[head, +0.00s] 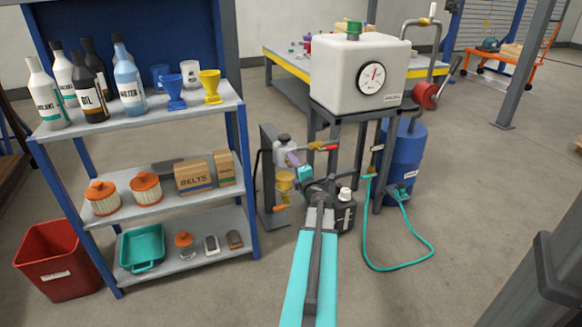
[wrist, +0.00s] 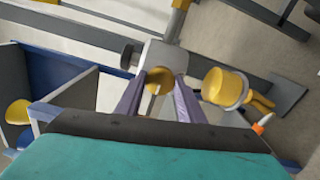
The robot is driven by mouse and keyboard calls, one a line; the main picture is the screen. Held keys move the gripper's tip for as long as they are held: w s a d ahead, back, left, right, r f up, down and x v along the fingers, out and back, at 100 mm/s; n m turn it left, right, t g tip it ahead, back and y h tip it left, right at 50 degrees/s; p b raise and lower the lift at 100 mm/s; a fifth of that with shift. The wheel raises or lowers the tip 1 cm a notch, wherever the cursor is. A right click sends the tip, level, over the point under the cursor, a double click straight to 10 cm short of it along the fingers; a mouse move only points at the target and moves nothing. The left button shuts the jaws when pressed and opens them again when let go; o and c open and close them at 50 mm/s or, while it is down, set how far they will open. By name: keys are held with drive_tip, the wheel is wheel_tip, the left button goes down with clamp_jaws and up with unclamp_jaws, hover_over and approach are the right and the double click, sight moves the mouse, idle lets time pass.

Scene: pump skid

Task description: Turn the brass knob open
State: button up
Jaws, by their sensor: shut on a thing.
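The brass knob (wrist: 160,79) shows in the wrist view as a round yellow end on a pale grey block (wrist: 172,58). My gripper (wrist: 158,92) has its two purple fingers on either side of the knob, shut on it. In the head view my gripper (head: 292,160) reaches the pale grey body (head: 284,146) on the small stand from the right. The knob is hidden there behind the fingers.
A yellow cup-shaped part (wrist: 226,88) sits close beside the block, just below my gripper in the head view (head: 285,180). A red-handled lever (head: 330,148) sticks out to the right above. The white tank (head: 357,72) on its stand is behind; a shelf (head: 150,205) stands left.

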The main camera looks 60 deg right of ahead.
drive_tip(key=shift+w, duration=0.15)
drive_tip(key=o, duration=1.1)
drive_tip(key=shift+c, duration=0.2)
drive_tip(key=p+v, duration=0.6)
drive_tip(key=v, duration=0.8)
